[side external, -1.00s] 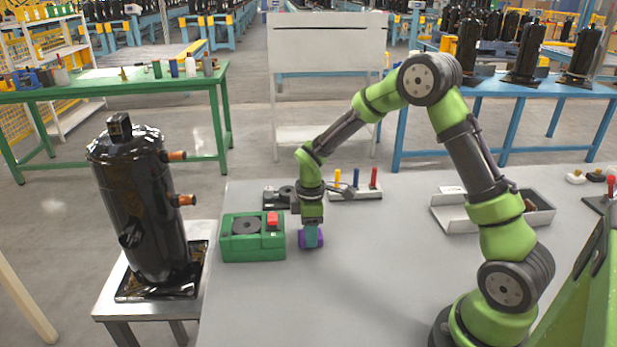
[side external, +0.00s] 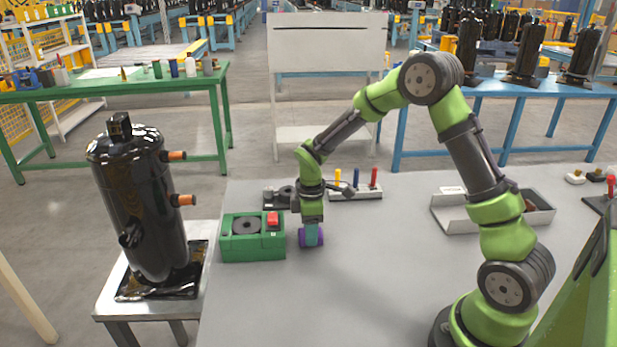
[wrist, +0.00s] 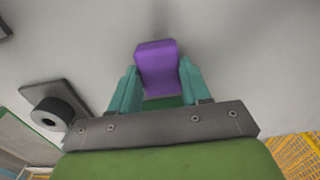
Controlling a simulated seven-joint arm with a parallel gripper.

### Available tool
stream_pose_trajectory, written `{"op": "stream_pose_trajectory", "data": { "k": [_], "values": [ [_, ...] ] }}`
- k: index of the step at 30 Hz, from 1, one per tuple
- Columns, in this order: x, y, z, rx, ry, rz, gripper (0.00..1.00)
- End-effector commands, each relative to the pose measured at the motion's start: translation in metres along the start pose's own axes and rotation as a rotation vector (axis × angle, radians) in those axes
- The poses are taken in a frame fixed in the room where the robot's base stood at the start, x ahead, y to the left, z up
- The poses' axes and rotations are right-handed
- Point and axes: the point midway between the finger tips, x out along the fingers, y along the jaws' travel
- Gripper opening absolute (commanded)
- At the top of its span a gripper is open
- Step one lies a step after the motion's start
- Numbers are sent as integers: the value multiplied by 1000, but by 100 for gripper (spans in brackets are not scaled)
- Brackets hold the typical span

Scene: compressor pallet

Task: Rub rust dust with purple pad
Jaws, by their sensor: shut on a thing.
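The purple pad (side external: 302,237) is a small block held low over the grey table, just right of the green box. It also shows in the wrist view (wrist: 156,60), between the two teal fingers. My gripper (side external: 311,240) is shut on the pad, with a finger on each side of it in the wrist view (wrist: 158,80). I cannot tell whether the pad touches the tabletop. I cannot make out any rust dust for certain. A black compressor (side external: 140,215) with copper stubs stands upright on a small stand at the left, apart from the pad.
The green box (side external: 240,248) with a black disc and red block sits at the table's left edge. A rack with colored pegs (side external: 355,190) is behind my gripper. A grey tray (side external: 455,212) lies at right. The table's front middle (side external: 360,290) is clear.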

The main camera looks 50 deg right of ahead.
Motion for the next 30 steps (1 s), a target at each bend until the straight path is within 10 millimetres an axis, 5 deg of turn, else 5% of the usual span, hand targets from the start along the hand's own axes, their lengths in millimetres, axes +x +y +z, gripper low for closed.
{"op": "stream_pose_trajectory", "data": {
  "k": [21,30],
  "values": [
    [2,0,47,1,-1,0,22],
    [2,0,49,1,0,0,22]
  ]
}}
